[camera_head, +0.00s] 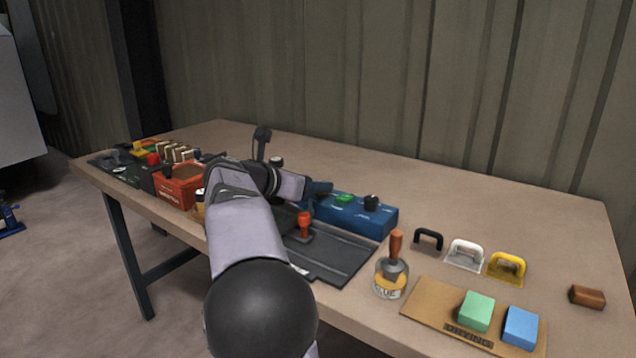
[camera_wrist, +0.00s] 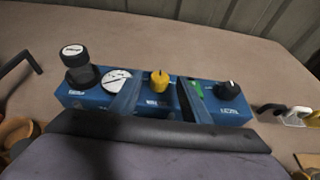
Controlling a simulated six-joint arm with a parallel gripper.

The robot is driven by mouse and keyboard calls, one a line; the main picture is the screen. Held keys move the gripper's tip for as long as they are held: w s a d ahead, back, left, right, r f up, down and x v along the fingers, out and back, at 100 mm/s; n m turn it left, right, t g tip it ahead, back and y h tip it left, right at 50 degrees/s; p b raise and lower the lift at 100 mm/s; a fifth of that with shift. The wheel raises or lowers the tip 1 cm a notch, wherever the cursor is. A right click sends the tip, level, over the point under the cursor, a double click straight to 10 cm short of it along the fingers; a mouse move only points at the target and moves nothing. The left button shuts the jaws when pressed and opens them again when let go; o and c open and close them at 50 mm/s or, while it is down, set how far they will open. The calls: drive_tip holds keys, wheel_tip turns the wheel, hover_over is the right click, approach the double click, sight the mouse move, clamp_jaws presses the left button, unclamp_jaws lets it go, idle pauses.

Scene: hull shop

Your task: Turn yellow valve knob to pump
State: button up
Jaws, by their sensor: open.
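The yellow valve knob (camera_wrist: 159,81) stands on top of a long blue panel box (camera_wrist: 232,113) in the wrist view. A small dark mark shows on its top, and the white label in front of it is too small to read. My gripper (camera_wrist: 158,98) is open. Its two dark fingers show on either side of the knob in that view; I cannot tell how near they are to it. In the head view my gripper (camera_head: 318,190) is over the blue box (camera_head: 350,217), and my arm hides the yellow knob.
The box also bears a black knob (camera_wrist: 230,90), a green switch (camera_wrist: 196,88), a round white gauge (camera_wrist: 116,80) and a black white-topped cylinder (camera_wrist: 76,65). A red-knobbed lever (camera_head: 304,222) stands in front. A glue jar (camera_head: 391,278) and several handles (camera_head: 465,255) lie to the right.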

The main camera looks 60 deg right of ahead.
drive_tip(key=shift+v, duration=1.8)
drive_tip(key=s+d+r+n+g+p, duration=0.4)
drive_tip(key=r+p, duration=0.4)
drive_tip(key=p, duration=2.1)
drive_tip(key=a+f+t, duration=0.1)
drive_tip(key=f+t, duration=0.1)
drive_tip(key=w+a+f+t, duration=0.1)
drive_tip(key=f+t, duration=0.1)
drive_tip(key=f, duration=0.1)
drive_tip(key=w+a+f+t, duration=0.1)
drive_tip(key=a+f, duration=0.1)
drive_tip(key=f, duration=0.1)
drive_tip(key=shift+w+n+t, duration=0.25)
drive_tip(key=shift+n+t, duration=0.05)
drive_tip(key=shift+t, duration=0.1)
drive_tip(key=shift+w+m, duration=0.25)
drive_tip(key=shift+m, duration=1.25)
drive_tip(key=shift+d, duration=0.1)
